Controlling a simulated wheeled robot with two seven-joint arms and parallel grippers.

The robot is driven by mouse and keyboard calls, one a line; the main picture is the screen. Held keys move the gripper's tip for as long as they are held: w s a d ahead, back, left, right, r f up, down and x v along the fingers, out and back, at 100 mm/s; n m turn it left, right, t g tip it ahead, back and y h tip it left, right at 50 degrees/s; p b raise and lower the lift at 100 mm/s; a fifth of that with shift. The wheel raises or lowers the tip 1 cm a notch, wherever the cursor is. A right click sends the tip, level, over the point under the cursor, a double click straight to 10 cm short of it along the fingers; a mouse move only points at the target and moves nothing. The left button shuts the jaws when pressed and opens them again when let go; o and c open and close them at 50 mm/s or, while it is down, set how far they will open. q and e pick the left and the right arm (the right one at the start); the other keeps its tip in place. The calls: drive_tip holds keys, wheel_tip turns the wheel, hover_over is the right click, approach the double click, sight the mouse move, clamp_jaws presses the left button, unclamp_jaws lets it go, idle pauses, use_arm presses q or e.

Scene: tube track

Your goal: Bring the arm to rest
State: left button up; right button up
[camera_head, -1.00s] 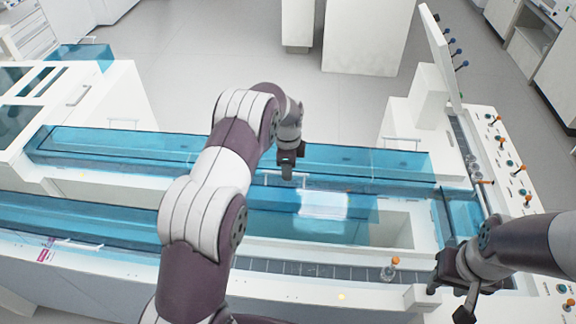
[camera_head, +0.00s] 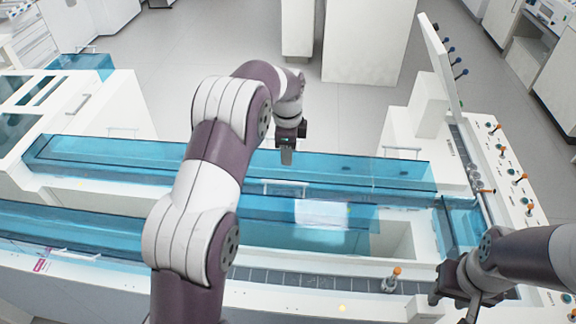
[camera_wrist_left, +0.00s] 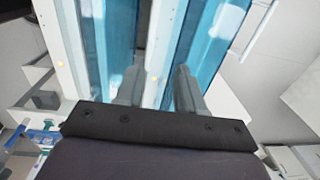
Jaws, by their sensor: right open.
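My left arm rises from the bottom of the head view and bends over the blue-covered machine. My left gripper (camera_head: 286,157) points down above the back blue cover and holds nothing. In the left wrist view its two fingers (camera_wrist_left: 158,82) stand apart with only the machine behind them. My right gripper (camera_head: 458,304) is at the right, over the machine's front right part. It is open, and I see nothing held in it. Its fingers are partly dark and hard to separate from the arm.
Long blue transparent covers (camera_head: 100,165) run across the machine. An orange-capped tube (camera_head: 391,280) stands on the front track left of my right gripper.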

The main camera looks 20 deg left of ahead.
use_arm(q)
wheel_tip(320, 180, up, 2)
drive_tip(key=shift+s+r+p, duration=0.1)
drive_tip(key=shift+r+p, duration=0.1)
drive_tip(key=shift+p, duration=0.3)
drive_tip(key=shift+f, duration=0.1)
drive_tip(key=s+d+n, duration=0.2)
drive_tip(key=s+n, duration=0.5)
drive_tip(key=s, duration=0.6)
drive_tip(key=s+d+r+n, duration=0.1)
drive_tip(key=s+d+n, duration=0.1)
drive_tip(key=s+n, duration=0.6)
drive_tip(key=s, duration=0.5)
drive_tip(key=shift+s+t, duration=0.15)
drive_tip(key=shift+t, duration=0.15)
